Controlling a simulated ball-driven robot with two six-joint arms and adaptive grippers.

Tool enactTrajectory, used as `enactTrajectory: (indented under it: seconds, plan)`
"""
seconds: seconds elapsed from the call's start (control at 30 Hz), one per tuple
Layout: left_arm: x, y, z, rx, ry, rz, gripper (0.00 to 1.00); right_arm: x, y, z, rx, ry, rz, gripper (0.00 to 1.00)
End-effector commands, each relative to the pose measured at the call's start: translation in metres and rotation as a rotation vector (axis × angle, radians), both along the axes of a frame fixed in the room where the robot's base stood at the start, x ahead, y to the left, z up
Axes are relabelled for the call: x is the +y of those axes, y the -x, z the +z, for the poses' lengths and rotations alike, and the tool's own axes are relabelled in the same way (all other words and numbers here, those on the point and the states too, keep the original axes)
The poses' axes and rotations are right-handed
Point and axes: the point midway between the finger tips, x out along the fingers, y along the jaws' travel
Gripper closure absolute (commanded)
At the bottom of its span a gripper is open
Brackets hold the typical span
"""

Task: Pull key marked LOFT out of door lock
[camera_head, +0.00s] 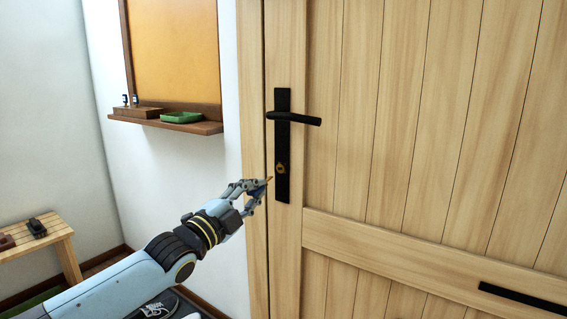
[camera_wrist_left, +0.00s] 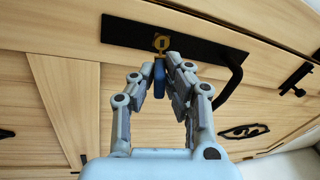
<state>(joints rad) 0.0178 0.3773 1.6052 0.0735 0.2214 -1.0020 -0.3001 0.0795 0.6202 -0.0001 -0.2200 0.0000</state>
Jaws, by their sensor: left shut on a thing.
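The wooden door (camera_head: 400,110) carries a black lock plate (camera_head: 282,140) with a lever handle (camera_head: 295,118) and a brass lock cylinder (camera_head: 281,168) low on it. My left gripper (camera_head: 262,187) is shut on a blue-headed key (camera_wrist_left: 159,78), just left of and below the cylinder in the head view. The key's brass tip shows in the head view, pointing up and right, and looks apart from the cylinder. In the wrist view the cylinder (camera_wrist_left: 161,43) shows its dark keyhole beyond the key. No marking on the key can be read. My right gripper is not in view.
A wall shelf (camera_head: 165,123) with a green tray (camera_head: 181,118) and small items is on the wall left of the door. A wooden bench (camera_head: 38,238) with dark objects stands at the far left. Shoes (camera_head: 158,308) lie low near my arm.

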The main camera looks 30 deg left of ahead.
Motion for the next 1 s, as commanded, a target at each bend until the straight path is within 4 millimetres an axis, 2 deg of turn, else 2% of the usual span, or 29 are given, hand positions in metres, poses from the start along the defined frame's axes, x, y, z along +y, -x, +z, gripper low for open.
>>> enactTrajectory:
  seconds: [0.47, 0.8, 1.0]
  plan:
    - [0.0, 0.005, 0.0, 0.0, 0.0, 0.0, 1.0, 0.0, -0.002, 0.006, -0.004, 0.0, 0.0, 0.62]
    - [0.003, 0.04, -0.005, 0.001, 0.001, 0.001, 1.0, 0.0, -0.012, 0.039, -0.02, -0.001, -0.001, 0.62]
    - [0.004, 0.057, -0.01, 0.0, 0.0, 0.0, 1.0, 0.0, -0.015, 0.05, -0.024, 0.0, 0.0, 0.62]
